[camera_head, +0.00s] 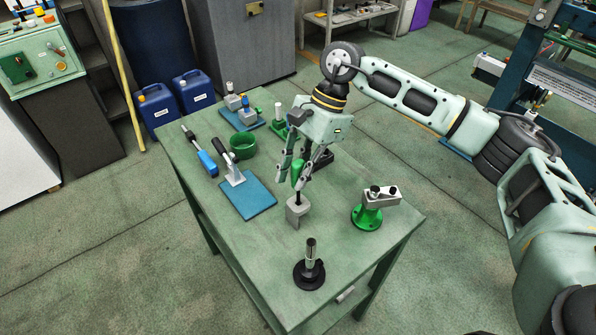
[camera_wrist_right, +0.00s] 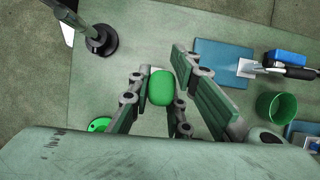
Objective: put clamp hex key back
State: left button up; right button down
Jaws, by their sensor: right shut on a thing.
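The hex key has a green handle (camera_head: 298,171) and stands roughly upright, with a short dark shaft below it. My right gripper (camera_head: 291,176) points down at the green handle and is shut on it. In the right wrist view the handle (camera_wrist_right: 161,88) shows between the fingers (camera_wrist_right: 160,92). A small grey block (camera_head: 297,210) sits on the table directly below the handle. I cannot tell whether the shaft's tip is in the block or just above it. A grey clamp (camera_head: 382,195) on a round green base (camera_head: 367,219) stands to the right. My left gripper is not in view.
The green table (camera_head: 250,270) also holds a black-based post (camera_head: 309,272), a blue mat (camera_head: 250,199) with a toggle clamp (camera_head: 234,176), a green bowl (camera_head: 243,146) and a blue-handled tool (camera_head: 207,163). The front left of the table is clear.

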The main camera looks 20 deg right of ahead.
jog(key=shift+f+b, duration=2.45)
jog(key=shift+f, duration=0.3)
jog(key=c, duration=1.5)
grip_release()
jog(key=shift+r, duration=0.1)
jog(key=shift+c, duration=0.2)
jog(key=o, duration=0.8)
jog(key=shift+r, duration=0.1)
jog(key=p+v, duration=0.3)
jog(key=v, duration=0.6)
jog(key=shift+d+r, duration=0.25)
jog(key=shift+r, duration=0.1)
